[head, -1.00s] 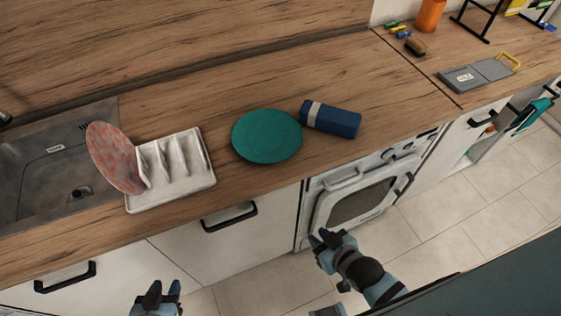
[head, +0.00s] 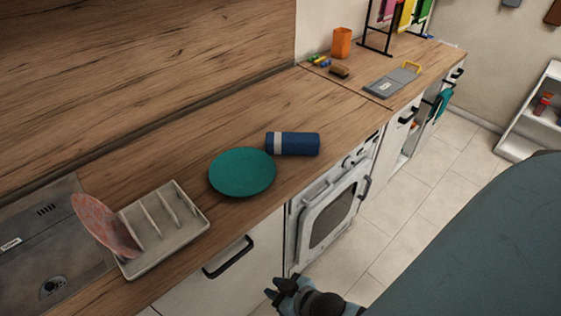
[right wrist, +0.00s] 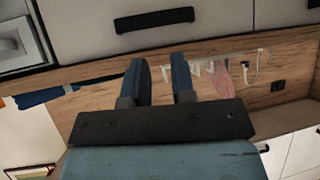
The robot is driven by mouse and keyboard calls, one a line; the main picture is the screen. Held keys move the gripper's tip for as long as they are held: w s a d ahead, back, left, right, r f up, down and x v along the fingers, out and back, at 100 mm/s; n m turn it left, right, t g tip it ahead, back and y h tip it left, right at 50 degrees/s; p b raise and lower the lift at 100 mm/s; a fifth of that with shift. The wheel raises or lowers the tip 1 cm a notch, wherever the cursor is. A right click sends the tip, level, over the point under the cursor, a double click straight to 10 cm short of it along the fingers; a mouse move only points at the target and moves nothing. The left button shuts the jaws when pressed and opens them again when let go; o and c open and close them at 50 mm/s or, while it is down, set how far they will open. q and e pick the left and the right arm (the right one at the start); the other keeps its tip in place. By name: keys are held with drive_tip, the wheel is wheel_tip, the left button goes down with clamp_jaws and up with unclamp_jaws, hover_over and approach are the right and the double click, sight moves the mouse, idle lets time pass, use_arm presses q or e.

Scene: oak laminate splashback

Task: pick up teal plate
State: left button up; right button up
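The teal plate (head: 242,172) lies flat on the wooden counter in the head view, between the dish rack and a blue cylinder. My right gripper (head: 274,292) is at the bottom of the head view, in front of the cabinets and below the counter top, well apart from the plate. In the right wrist view its two fingers (right wrist: 163,82) are apart with nothing between them. A thin dark teal strip at the counter edge in that view may be the plate's rim. My left gripper is not in view now.
A dish rack (head: 160,244) holds a reddish plate (head: 104,226) beside the sink (head: 40,245). The blue cylinder (head: 298,143) lies close right of the teal plate. An oven (head: 325,215) is below.

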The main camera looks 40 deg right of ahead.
drive_tip(key=shift+d, duration=0.25)
